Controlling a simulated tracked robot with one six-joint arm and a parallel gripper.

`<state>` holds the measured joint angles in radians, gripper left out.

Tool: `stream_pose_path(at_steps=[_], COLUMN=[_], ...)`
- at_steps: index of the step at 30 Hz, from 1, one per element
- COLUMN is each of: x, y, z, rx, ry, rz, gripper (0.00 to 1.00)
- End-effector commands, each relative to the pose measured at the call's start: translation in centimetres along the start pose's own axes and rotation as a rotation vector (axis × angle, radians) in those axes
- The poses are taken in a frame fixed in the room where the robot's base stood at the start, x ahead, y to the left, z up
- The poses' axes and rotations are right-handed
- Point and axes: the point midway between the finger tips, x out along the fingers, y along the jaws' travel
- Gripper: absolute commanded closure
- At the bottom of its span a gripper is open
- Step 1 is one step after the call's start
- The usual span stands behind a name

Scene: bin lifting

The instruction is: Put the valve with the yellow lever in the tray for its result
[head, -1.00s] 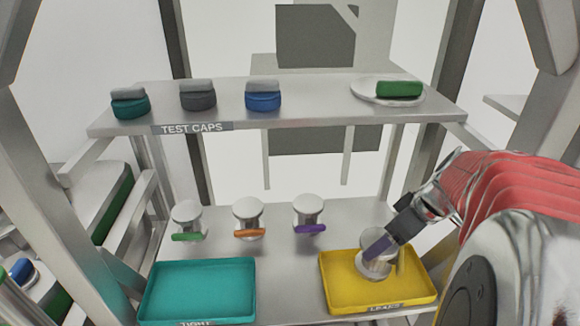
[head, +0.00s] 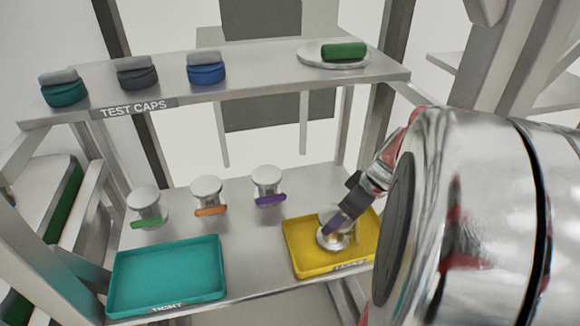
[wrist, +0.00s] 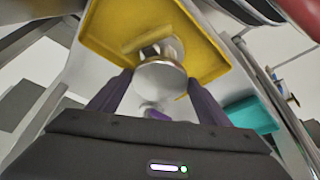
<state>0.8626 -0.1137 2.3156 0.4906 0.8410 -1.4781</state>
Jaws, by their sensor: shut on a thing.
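My gripper (head: 338,226) is shut on a silver valve (head: 332,241), which is in the yellow tray (head: 300,268) labelled like "LEAKS". In the wrist view the valve (wrist: 160,76) sits between the two dark purple fingers, within the yellow tray's outline (wrist: 103,40). The teal tray (head: 165,272), labelled "TIGHT", is empty to the left.
Behind the trays stand valves with a green lever (head: 147,208), an orange lever (head: 208,197) and a purple lever (head: 267,187). The shelf (head: 240,75) above holds teal, grey and blue test caps, and a plate (head: 335,60) with a green piece. Frame posts flank the space.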

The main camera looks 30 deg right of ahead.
Motion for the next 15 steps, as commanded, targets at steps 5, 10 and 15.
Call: stream_pose_path(at_steps=[5,10,15], x=[-0.08,0.04,0.04], y=[0.06,-0.02,-0.02], z=[-0.09,-0.01,-0.01], rx=[-0.001,-0.001,-0.001], ry=[0.002,0.000,0.000], rz=[0.002,-0.001,-0.001], gripper=[0.91,0.20,0.10])
